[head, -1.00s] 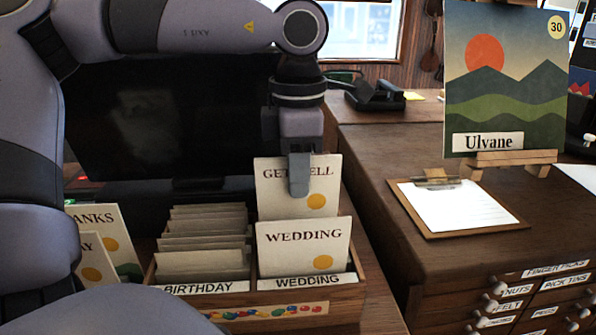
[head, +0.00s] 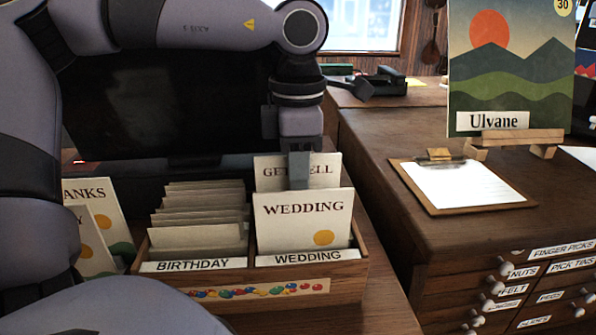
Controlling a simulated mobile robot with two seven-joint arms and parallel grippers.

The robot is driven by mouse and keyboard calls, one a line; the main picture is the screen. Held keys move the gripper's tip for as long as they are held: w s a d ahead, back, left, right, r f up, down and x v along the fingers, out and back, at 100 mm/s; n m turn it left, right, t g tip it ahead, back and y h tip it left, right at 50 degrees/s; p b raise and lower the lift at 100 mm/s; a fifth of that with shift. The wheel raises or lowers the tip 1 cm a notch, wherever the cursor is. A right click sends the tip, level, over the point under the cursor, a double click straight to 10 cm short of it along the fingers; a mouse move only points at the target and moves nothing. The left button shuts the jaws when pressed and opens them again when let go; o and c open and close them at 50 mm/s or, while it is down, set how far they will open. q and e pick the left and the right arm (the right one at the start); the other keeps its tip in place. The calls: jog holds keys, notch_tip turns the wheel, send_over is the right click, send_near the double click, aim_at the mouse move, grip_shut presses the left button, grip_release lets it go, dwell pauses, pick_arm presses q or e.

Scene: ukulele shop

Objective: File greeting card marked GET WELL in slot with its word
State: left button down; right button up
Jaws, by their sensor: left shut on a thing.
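The GET WELL card (head: 271,172) is cream with dark lettering, upright behind the WEDDING card (head: 290,225) in the right column of the wooden card box (head: 352,270). My left gripper (head: 299,172) points down and is shut on the GET WELL card's upper middle, covering part of its words. The card's lower part is hidden by the WEDDING card, so I cannot tell whether it touches the box floor. Front labels read BIRTHDAY (head: 194,265) and WEDDING (head: 307,257). Any label behind the WEDDING card is hidden. My right gripper is not in view.
Several cards (head: 200,236) fill the left column. A THANKS card (head: 97,212) and another card (head: 88,258) stand left of the box. A dark screen (head: 165,110) is behind.

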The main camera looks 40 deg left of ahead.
pick_arm(q)
jog(key=c, duration=1.1)
grip_release()
jog(key=shift+c, duration=0.2)
notch_tip(320, 180, up, 7)
jog(key=shift+r, duration=0.1)
